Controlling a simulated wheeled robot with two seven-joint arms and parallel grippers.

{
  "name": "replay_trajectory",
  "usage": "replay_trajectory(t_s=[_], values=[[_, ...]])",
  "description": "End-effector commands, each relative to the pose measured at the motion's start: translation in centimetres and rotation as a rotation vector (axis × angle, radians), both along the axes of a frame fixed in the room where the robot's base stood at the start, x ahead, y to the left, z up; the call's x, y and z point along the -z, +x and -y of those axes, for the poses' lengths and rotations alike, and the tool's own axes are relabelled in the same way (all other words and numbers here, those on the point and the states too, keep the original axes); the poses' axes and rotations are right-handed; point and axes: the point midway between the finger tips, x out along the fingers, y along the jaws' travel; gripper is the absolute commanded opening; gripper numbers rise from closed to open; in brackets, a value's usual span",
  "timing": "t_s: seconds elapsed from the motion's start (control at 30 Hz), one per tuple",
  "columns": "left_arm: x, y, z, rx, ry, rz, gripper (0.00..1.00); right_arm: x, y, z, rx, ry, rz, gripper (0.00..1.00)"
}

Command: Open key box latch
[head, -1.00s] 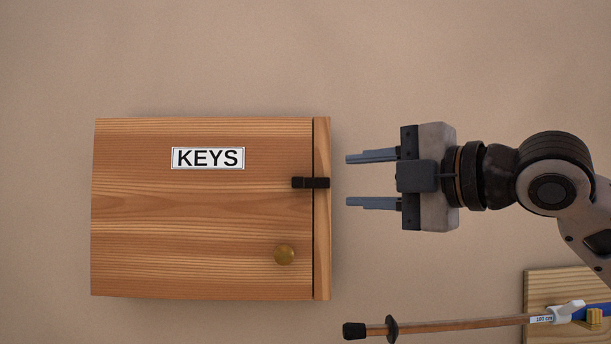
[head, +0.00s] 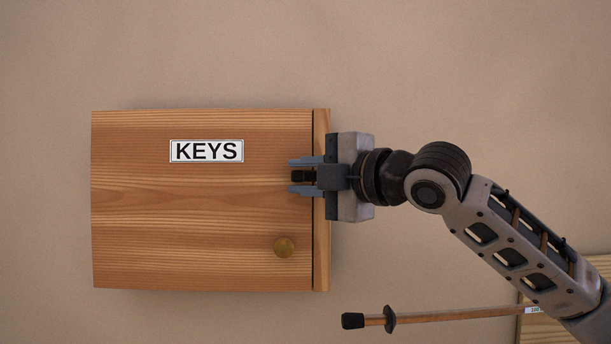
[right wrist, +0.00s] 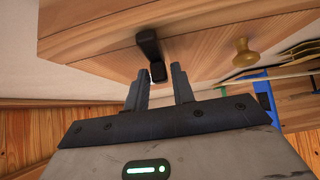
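The wooden key box (head: 200,215) with a KEYS label (head: 206,151) hangs on the wall, its door shut. A round brass knob (head: 284,247) sits at the door's lower right; it also shows in the right wrist view (right wrist: 243,55). The black latch (head: 301,176) lies horizontal across the door's right edge, partly hidden by my gripper; it shows in the right wrist view (right wrist: 150,50). My right gripper (head: 302,176) is open, one finger above and one below the latch, with gaps visible. In the right wrist view its fingertips (right wrist: 162,80) flank the latch's near end. My left gripper is not in view.
A trekking pole (head: 430,317) with a black tip lies below right of the box, near a wooden board (head: 530,275) partly behind my arm. The wall left of and above the box is clear.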

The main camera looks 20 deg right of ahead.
Motion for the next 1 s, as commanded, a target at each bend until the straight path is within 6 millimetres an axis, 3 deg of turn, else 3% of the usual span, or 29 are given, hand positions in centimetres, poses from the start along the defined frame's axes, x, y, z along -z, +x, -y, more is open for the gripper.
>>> replay_trajectory(t_s=[0.03, 0.07, 0.1, 0.57, 1.0], values=[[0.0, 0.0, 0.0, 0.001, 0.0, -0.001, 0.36, 0.0, 0.0, 0.0, 0.0, 0.0, 0.0, 0.1], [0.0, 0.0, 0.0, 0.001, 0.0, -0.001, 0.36, 0.0, 0.0, 0.0, 0.0, 0.0, 0.0, 0.02], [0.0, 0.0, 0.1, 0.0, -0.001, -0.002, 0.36, 0.0, 0.0, 0.0, 0.0, 0.0, 0.0, 0.0], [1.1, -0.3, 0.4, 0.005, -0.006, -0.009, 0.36, 0.1, 0.0, 0.0, -0.002, 0.081, 0.023, 0.0], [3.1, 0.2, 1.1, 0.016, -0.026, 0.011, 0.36, -0.6, -0.1, 0.2, -0.004, 0.438, 0.123, 0.0]])
